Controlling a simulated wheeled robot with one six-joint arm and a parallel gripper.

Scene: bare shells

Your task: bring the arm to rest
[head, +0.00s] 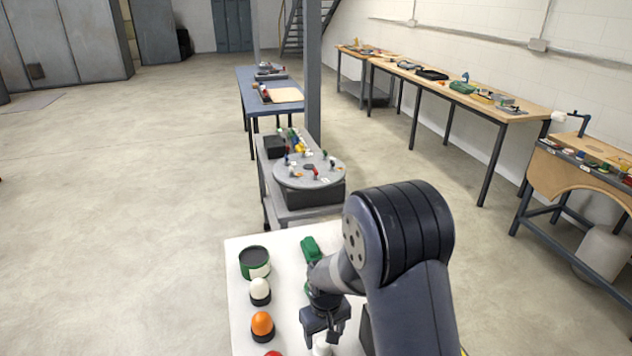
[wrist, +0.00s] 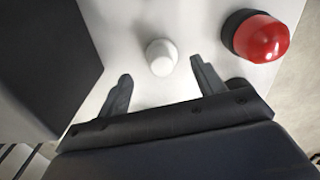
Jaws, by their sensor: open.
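My gripper (head: 326,322) is at the end of my bent arm, low over the white table (head: 240,290) in the head view. In the wrist view my gripper (wrist: 160,92) has its two fingers spread apart with nothing held between them. A white rounded piece (wrist: 161,57) stands on the white surface just beyond and between the fingertips. It partly shows below the gripper in the head view (head: 321,346). I cannot tell the exact gap between it and the fingers.
A red dome (wrist: 262,38) on a black base stands to the right. An orange dome (head: 262,324), a white dome (head: 260,288), a green-and-black cup (head: 254,262) and a green object (head: 310,247) share the table. A grey round turntable (head: 290,178) stands behind.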

